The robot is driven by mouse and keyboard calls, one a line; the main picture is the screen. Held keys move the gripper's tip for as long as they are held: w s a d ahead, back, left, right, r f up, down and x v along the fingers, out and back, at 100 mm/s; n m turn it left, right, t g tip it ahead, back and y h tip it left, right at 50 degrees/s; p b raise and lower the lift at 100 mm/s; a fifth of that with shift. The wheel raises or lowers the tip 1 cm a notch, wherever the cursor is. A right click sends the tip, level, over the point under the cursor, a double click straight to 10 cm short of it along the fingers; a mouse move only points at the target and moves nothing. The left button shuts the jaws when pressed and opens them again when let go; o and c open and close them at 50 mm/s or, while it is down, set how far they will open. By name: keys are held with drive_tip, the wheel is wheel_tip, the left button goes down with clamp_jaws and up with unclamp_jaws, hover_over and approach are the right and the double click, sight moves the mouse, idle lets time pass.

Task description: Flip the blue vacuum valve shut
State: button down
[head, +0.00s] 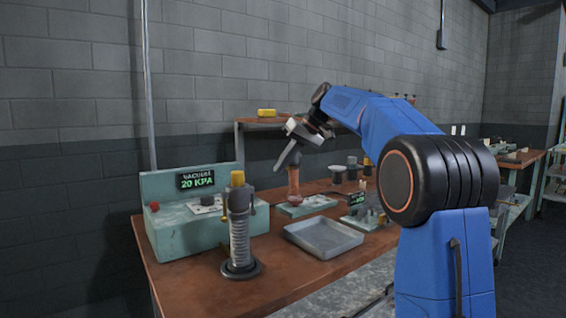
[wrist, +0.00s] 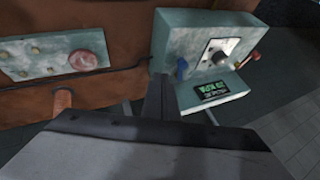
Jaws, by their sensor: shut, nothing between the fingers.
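The blue valve (wrist: 182,68) shows in the wrist view as a small blue lever on the front of the pale green vacuum box (wrist: 228,22). In the head view the vacuum box (head: 160,184) stands at the table's left end, and I cannot make out the valve there. My gripper (head: 281,164) is shut and empty, angled downward above the middle of the table, to the right of the box. In the wrist view my gripper's dark fingers (wrist: 160,92) rise just left of the valve in the picture. They look apart from it.
The box has a lit display (head: 198,178) and a red knob (head: 154,206). A ribbed column with a yellow top (head: 239,232) stands before it. A grey tray (head: 322,237) lies on the table (head: 200,285). A reddish-brown upright piece (head: 293,181) stands below my gripper.

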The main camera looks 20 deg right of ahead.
drive_tip(key=w+a+f, duration=0.1)
drive_tip(key=a+f, duration=0.4)
drive_tip(key=a, duration=0.2)
drive_tip(key=shift+w+f, duration=0.15)
idle(0.3)
drive_tip(key=shift+s+a+m+t+h, duration=0.45)
drive_tip(key=shift+s+a+m, duration=0.4)
drive_tip(key=shift+m, duration=0.25)
drive_tip(key=shift+s+a, duration=0.25)
drive_tip(key=shift+a, duration=0.1)
drive_tip(key=shift+w+d, duration=0.1)
